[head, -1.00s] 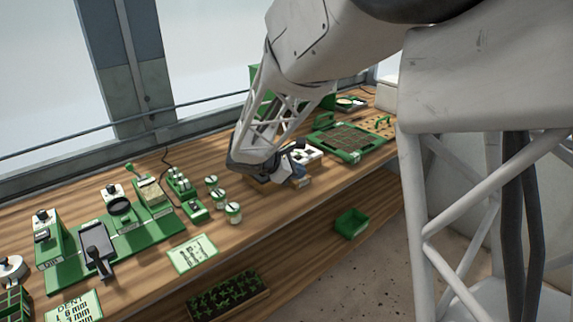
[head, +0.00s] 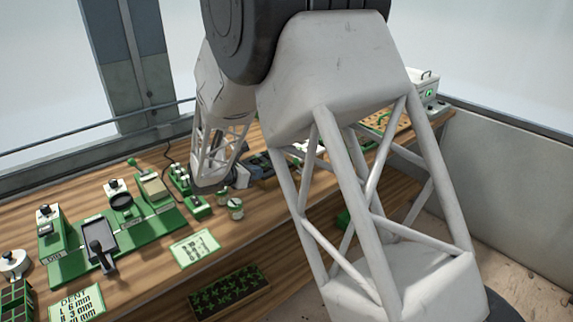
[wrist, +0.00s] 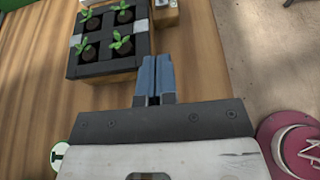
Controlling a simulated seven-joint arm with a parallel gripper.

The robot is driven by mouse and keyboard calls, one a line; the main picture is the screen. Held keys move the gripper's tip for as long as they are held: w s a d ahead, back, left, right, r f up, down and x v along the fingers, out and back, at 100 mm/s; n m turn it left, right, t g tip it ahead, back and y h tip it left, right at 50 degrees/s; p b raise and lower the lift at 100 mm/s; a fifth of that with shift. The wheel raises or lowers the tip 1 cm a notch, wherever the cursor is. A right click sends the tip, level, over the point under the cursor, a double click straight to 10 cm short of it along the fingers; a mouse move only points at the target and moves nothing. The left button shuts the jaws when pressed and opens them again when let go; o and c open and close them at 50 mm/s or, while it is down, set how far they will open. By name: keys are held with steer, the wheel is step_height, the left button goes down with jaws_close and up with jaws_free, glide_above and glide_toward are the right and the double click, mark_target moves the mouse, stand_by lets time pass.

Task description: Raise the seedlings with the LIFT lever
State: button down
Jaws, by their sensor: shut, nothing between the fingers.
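A dark block with several green seedlings (wrist: 108,42) stands on a wooden base at the upper left of the wrist view. Each visible seedling sits in its own cell. My gripper (wrist: 153,78) is shut and empty, its blue fingers together just right of the block's near corner. In the head view my arm covers most of the gripper and much of the seedling block. No lever marked LIFT can be made out.
Small jars (head: 236,208) stand close to my wrist. A maroon disc (wrist: 292,150) lies at the lower right of the wrist view. A printed card (head: 195,247) lies near the bench's front edge.

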steer(key=shift+w, duration=0.1)
stand_by(0.3)
steer(key=x, duration=1)
steer(key=shift+d+f, duration=0.15)
steer(key=shift+w+d+r, duration=0.55)
steer(key=shift+w+d, duration=0.05)
steer(key=shift+w, duration=0.05)
steer(key=shift+w+d+r, duration=0.35)
steer(key=shift+w+d, duration=0.2)
